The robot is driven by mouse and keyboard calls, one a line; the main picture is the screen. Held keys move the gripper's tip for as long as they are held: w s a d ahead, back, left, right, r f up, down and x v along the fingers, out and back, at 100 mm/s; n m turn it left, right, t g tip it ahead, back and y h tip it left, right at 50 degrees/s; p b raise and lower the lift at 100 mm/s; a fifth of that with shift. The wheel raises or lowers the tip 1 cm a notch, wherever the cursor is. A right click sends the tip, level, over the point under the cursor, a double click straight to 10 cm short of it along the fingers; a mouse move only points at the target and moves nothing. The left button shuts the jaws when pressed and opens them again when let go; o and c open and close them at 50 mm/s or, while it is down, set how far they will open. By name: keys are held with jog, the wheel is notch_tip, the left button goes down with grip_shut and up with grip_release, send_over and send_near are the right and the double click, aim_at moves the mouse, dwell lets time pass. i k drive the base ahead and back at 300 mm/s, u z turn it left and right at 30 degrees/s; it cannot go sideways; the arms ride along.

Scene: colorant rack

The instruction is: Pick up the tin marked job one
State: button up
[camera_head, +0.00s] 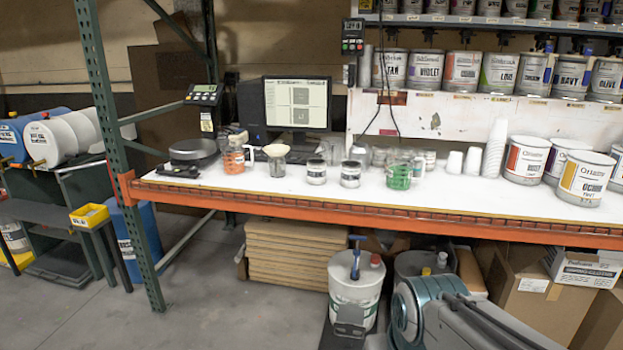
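Two small white-labelled tins with dark bands, a left tin (316,172) and a right tin (351,174), stand upright side by side on the white bench top (460,196). Their print is too small to read, so I cannot tell which is marked job one. My arm shows at the bottom right, below the bench. What looks like my gripper (350,322) is in front of a white bucket near the floor, well below and apart from the tins. Its fingers are too unclear to tell open from shut.
A green-marked jug (399,174) is right of the tins; an orange-marked jug (234,160), a funnel (276,160) and a scale (193,152) are left. Large paint cans (526,160) stand at the right. The orange beam (330,211) edges the bench. Bare bench lies before the tins.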

aim_at(317, 166)
jog(key=u, duration=0.6)
jog(key=i, duration=1)
jog(key=u, duration=0.45)
jog(key=i, duration=1.1)
jog(key=z, duration=1.05)
jog(key=i, duration=0.9)
jog(key=z, duration=0.9)
